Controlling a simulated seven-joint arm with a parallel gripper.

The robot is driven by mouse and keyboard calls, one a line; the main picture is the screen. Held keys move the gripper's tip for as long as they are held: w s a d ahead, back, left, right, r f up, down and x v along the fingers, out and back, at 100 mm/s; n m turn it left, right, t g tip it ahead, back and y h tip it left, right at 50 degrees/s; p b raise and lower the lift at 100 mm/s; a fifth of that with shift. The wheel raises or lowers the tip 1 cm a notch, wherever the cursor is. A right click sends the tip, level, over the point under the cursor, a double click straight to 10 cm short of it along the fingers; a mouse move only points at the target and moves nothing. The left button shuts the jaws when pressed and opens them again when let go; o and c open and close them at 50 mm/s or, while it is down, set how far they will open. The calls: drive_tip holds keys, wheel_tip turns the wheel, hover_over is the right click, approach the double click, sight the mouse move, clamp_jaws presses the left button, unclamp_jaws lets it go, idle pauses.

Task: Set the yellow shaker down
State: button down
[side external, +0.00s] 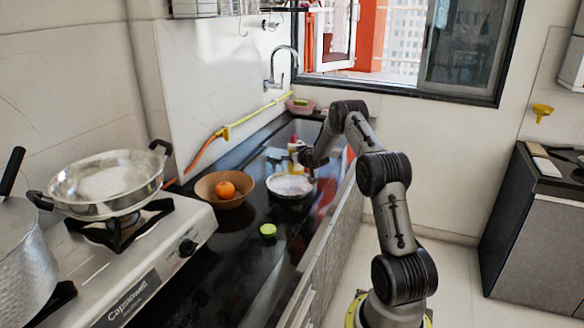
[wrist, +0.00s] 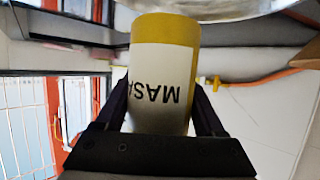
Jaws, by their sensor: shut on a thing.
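The yellow shaker (wrist: 165,75), with a white label and dark letters, fills the middle of the wrist view. The letters appear upside down there. My gripper (wrist: 162,95) has one dark finger on each side of it and is shut on it. In the side external view my gripper (side external: 303,153) is over the dark counter, just behind a round silver pan (side external: 290,186). The held shaker is small and partly hidden there. I cannot tell whether its base touches the counter.
A brown bowl (side external: 222,196) with an orange (side external: 225,189) stands left of the pan. A green lime piece (side external: 268,230) lies in front on the counter (side external: 235,262). A stove (side external: 165,262) with a large pan (side external: 106,183) is at the left. A tap (side external: 272,70) stands behind.

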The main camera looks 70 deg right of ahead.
drive_tip(key=shift+w+d+f, duration=0.3)
drive_tip(key=shift+d+f, duration=0.05)
drive_tip(key=shift+f, duration=0.15)
drive_tip(key=shift+w+d+f, duration=0.25)
drive_tip(key=shift+d+f, duration=0.05)
drive_tip(key=shift+f, duration=1.7)
drive_tip(key=shift+f, duration=0.15)
unclamp_jaws()
